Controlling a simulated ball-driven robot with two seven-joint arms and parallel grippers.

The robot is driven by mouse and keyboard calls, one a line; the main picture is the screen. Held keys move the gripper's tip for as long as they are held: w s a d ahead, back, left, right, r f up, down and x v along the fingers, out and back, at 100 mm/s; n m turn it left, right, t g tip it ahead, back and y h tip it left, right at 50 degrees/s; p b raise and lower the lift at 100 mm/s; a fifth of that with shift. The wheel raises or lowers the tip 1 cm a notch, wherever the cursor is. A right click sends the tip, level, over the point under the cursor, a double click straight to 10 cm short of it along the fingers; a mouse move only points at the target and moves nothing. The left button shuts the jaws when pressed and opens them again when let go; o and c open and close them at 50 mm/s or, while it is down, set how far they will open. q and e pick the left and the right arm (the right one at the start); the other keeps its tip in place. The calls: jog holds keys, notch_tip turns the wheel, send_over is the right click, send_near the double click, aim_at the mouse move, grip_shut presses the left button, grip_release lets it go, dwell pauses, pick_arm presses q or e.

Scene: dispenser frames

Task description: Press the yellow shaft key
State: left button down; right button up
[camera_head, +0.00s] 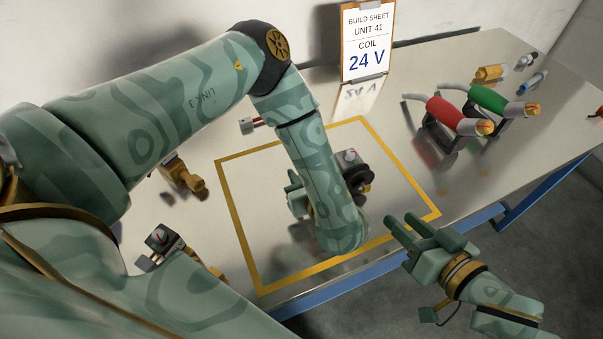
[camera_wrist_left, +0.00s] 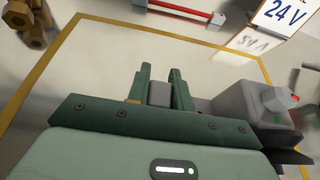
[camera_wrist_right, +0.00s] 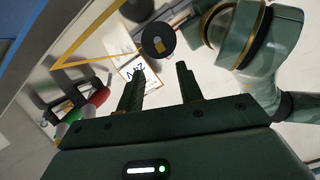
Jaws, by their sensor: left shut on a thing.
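A small yellow piece, seemingly the shaft key (camera_wrist_right: 158,45), shows at the middle of a round black disc (camera_wrist_right: 146,39) in the right wrist view. In the head view the black disc (camera_head: 359,180) sits at the side of a grey unit (camera_head: 348,157), partly behind my left arm. My left gripper (camera_head: 293,185) is shut on a grey block of the unit (camera_wrist_left: 160,94), seen between its fingers in the left wrist view. My right gripper (camera_head: 402,218) is open and empty, to the right of the disc and apart from it, by the table's front edge.
A yellow frame line (camera_head: 229,196) surrounds the unit on the table. A build sheet (camera_head: 367,42) reading 24 V stands behind. Red (camera_head: 452,113) and green (camera_head: 487,98) cylinders rest on black stands at the right. Brass fixtures (camera_head: 183,177) stand at the left.

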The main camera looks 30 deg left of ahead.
grip_shut()
jog(key=s+d+f+m+g, duration=0.2)
jog(key=s+f+m, duration=0.2)
jog(key=s+f, duration=0.25)
jog(key=w+d+m+t+y, duration=0.1)
jog(key=m, duration=0.2)
jog(key=w+r+m+t+y, duration=0.1)
jog(key=m+t, duration=0.1)
jog(key=m, duration=0.2)
jog(key=d+r+m+t+y, duration=0.1)
jog(key=m, duration=0.2)
jog(key=shift+w+d+r+t, duration=0.2)
jog(key=shift+w+d+t, duration=0.1)
jog(key=shift+w+d, duration=0.1)
